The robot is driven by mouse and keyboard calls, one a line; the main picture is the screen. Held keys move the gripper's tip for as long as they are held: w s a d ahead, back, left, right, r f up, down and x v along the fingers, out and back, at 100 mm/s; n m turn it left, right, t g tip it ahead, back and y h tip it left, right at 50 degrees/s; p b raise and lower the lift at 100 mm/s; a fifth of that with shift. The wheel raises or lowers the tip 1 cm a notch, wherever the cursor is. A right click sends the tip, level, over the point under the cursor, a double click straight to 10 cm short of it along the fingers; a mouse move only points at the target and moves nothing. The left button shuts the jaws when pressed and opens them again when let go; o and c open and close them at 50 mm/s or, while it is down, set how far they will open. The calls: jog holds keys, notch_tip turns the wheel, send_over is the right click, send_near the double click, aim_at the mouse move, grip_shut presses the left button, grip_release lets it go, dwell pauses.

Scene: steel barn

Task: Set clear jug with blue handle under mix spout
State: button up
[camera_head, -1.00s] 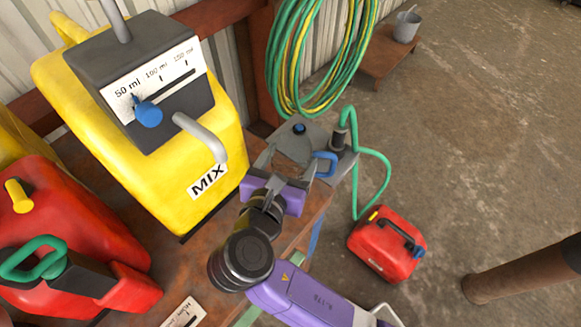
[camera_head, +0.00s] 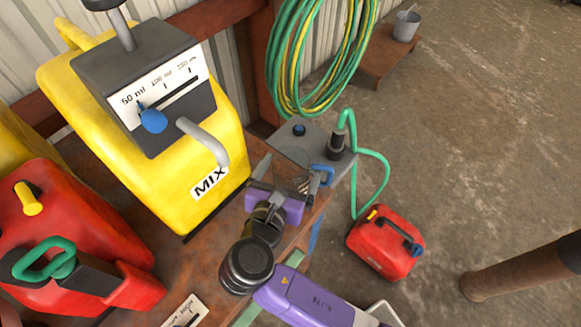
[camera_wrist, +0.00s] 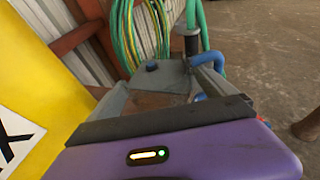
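The clear jug (camera_head: 291,180) is hard to see through; its blue handle (camera_head: 323,173) shows at its right. The handle also shows in the wrist view (camera_wrist: 208,60). My gripper (camera_head: 287,174) has one finger on each side of the jug's body and appears shut on it. In the wrist view my gripper (camera_wrist: 165,92) spans the see-through jug, with the handle beyond the right finger. I cannot tell whether the jug touches the bench. The mix spout (camera_head: 203,142) is a grey bent tube on the yellow MIX container (camera_head: 180,195), to the left of the jug.
A grey pump-like unit with a blue knob (camera_head: 299,130) and a green hose (camera_head: 385,180) is behind the jug. Red containers (camera_head: 75,215) stand at left. A red can (camera_head: 386,242) is on the floor. The rusty bench (camera_head: 205,255) has bare surface before the yellow container.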

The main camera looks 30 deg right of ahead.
aim_at(289, 186)
jog(key=shift+f+b, duration=0.25)
jog(key=shift+b, duration=0.9)
jog(key=v, duration=0.7)
jog(key=shift+w+a+r, duration=0.2)
jog(key=shift+w+r, duration=0.2)
jog(key=shift+w, duration=0.05)
jog(key=shift+o, duration=0.4)
jog(key=shift+s+a, duration=0.2)
jog(key=shift+s+d+f+g+h+b, duration=0.15)
jog(key=shift+d+f+g+b, duration=0.1)
jog(key=shift+d+f+b, duration=0.15)
jog(key=shift+s+d+f+g+h+b, duration=0.15)
jog(key=shift+d+f+g+b, duration=0.15)
jog(key=shift+d, duration=0.2)
jog(key=shift+t, duration=0.45)
jog(key=x, duration=0.4)
jog(key=a+f+x, duration=0.1)
jog(key=x, duration=0.1)
jog(key=shift+w+d+f, duration=0.2)
jog(key=shift+w+d, duration=0.1)
jog(key=shift+w, duration=0.2)
jog(key=shift+c, duration=0.2)
